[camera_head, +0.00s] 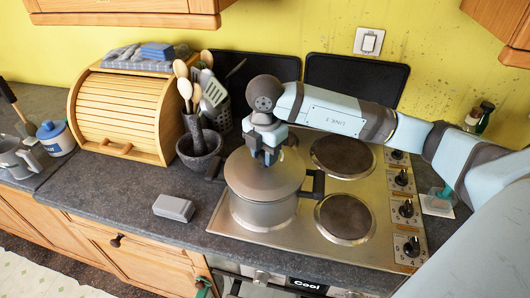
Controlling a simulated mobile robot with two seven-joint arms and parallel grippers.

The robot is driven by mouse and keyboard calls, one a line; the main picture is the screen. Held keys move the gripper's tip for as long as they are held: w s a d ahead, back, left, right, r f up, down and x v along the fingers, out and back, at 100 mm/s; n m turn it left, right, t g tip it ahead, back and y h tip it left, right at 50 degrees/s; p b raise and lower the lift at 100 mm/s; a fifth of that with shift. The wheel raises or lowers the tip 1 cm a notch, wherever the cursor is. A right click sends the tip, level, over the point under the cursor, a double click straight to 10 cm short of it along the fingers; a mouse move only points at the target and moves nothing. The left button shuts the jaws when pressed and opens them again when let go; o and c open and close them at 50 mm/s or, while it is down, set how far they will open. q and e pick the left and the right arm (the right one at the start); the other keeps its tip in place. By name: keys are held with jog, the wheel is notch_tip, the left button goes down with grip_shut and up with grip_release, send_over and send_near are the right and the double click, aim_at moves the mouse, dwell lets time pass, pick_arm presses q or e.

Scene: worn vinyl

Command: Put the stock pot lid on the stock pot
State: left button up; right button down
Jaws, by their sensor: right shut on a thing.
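The stock pot (262,214) is a grey metal pot with dark side handles, standing upright on the left side of the hob. The stock pot lid (280,181) is a grey disc directly over the pot's mouth and looks about level. I cannot tell whether its rim touches the pot all round. My right gripper (268,158) points down from above and is shut on the lid at its middle; its fingers hide the grip point. My left gripper is not in view.
The hob (290,240) has bare plates right of the pot and knobs (405,208) along its right edge. A mortar (199,155) and utensil holder stand close behind left. A bread bin (115,115) and a grey box (173,207) are at left. Dark boards (355,80) lean behind.

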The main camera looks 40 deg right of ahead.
jog(key=shift+f+b, duration=0.4)
jog(key=shift+f, duration=0.15)
jog(key=c, duration=0.7)
grip_release()
jog(key=shift+r, duration=0.1)
jog(key=shift+r+p, duration=2.55)
jog(key=shift+r, duration=1.35)
jog(key=shift+r, duration=0.1)
